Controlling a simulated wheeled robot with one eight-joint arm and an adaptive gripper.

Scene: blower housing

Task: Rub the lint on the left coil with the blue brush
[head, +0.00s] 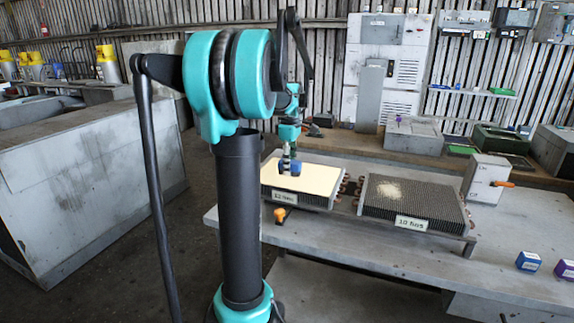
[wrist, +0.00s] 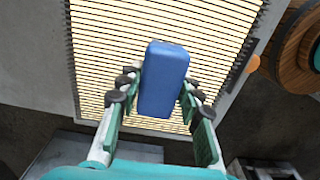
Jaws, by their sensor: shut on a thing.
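The left coil (head: 322,177) lies on the bench with a pale cream top and a label on its front edge. In the wrist view the coil (wrist: 100,45) shows dark fins with cream between them; I cannot tell how much of the cream is lint. My gripper (head: 289,160) is over the coil's left part, shut on the blue brush (head: 290,168). In the wrist view my gripper (wrist: 160,97) has a finger on each side of the brush (wrist: 164,80). The brush's underside is hidden, so I cannot tell whether it touches the fins.
The right coil (head: 415,203), labelled as 10 fins, has a pale patch on top. A grey box with an orange handle (head: 487,178) stands to its right. A blue block (head: 528,262) and a purple block (head: 565,268) sit at the bench's right.

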